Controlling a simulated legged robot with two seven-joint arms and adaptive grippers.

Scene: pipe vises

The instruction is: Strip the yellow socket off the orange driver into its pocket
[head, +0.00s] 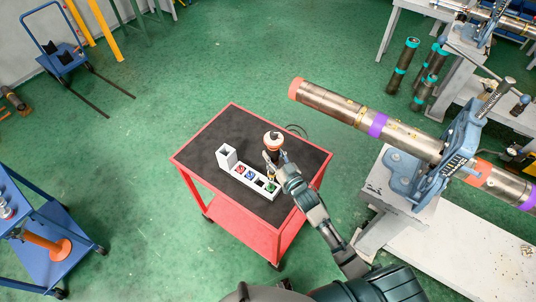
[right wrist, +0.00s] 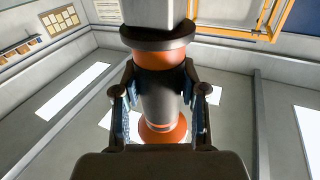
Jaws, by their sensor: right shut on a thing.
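My right gripper (head: 279,161) is shut on the orange driver (head: 273,141). It holds the driver above the cart, over the right part of the white socket rack (head: 248,184). In the right wrist view the driver's grey body with orange bands (right wrist: 160,95) stands between the two fingers. A small yellowish piece, seemingly the yellow socket (head: 271,175), shows below the gripper near the rack; whether it touches the rack cannot be told. The rack holds red (head: 240,169), blue (head: 249,175) and green (head: 270,187) sockets, with a dark pocket (head: 260,181) between blue and green. My left gripper is out of view.
The rack stands on the black top of a red cart (head: 205,142), with a tall white block (head: 227,157) at its left end. A pipe (head: 340,105) in a blue vise (head: 460,135) reaches in from the right.

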